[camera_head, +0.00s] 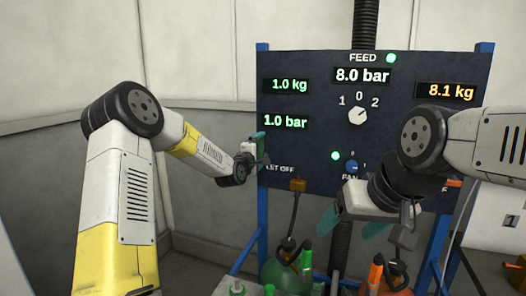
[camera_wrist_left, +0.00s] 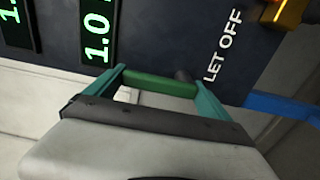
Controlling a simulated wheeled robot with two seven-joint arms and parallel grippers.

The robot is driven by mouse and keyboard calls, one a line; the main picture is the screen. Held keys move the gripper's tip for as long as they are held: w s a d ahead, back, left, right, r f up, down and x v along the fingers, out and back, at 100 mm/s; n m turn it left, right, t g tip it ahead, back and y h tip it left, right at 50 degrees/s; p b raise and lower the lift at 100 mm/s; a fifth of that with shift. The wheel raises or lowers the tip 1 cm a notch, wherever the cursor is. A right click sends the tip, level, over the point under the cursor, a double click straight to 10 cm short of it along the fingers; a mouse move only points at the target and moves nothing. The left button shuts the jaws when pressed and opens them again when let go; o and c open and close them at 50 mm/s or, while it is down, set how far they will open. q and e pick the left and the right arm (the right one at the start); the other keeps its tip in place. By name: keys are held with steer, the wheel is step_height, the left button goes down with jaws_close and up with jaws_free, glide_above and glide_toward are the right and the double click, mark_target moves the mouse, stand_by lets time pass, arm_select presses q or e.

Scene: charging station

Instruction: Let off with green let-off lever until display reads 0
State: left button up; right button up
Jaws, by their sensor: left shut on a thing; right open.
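The dark panel (camera_head: 310,140) carries a left column of green displays reading 1.0 kg (camera_head: 289,85) and 1.0 bar (camera_head: 285,122). The LET OFF label stands below them and shows in the left wrist view (camera_wrist_left: 223,45). My left gripper (camera_head: 262,150) is at the panel's left edge; in the left wrist view (camera_wrist_left: 160,85) its teal fingers are shut on the green let-off lever (camera_wrist_left: 160,84), which lies across between them. My right gripper (camera_head: 355,225) is open and empty in front of the panel's lower right, its teal fingers apart.
The FEED display (camera_head: 362,75) reads 8.0 bar and an orange display (camera_head: 450,92) reads 8.1 kg. A white selector knob (camera_head: 358,115) and a blue fan knob (camera_head: 351,166) sit mid-panel. A green cylinder (camera_head: 285,275) and an orange one (camera_head: 388,280) stand below.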

stand_by(0.3)
arm_select(q)
steer(key=o, duration=1.8)
steer(key=shift+c, duration=0.2)
steer(key=v, duration=0.7)
steer(key=shift+s+a, duration=0.15)
steer(key=shift+s, duration=0.2)
